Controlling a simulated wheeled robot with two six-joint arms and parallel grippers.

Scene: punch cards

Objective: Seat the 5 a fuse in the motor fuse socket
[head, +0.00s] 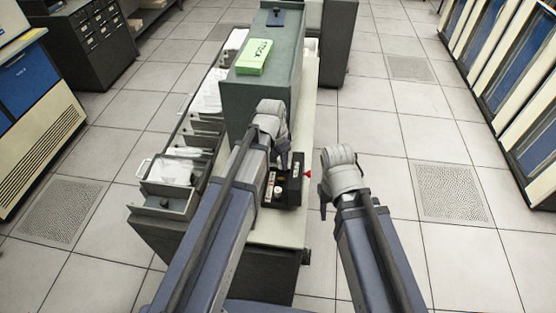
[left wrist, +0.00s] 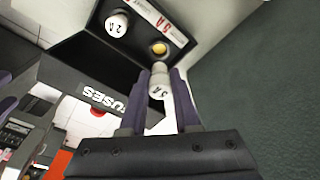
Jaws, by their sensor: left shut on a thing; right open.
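The fuse (left wrist: 158,88) is a white cylinder with a marking that looks like 5 A. My left gripper (left wrist: 160,98) is shut on it. The fuse is next to a round brass-coloured hole (left wrist: 160,48) in a black box marked FUSES (left wrist: 70,75); this hole is empty, beside a red-lettered A label. A second white fuse marked 2 A (left wrist: 117,24) sits in the box. In the head view my left gripper (head: 283,160) is over the black box (head: 293,188). My right gripper (head: 324,192) is open and empty, right of the counter. I cannot identify the motor fuse socket.
A green cabinet (head: 262,105) stands behind the box, with a bright green box (head: 254,57) on top. A red knob (head: 308,173) sticks out at the black box's right. Open drawers (head: 168,200) line the left. Open tiled floor (head: 385,150) lies to the right.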

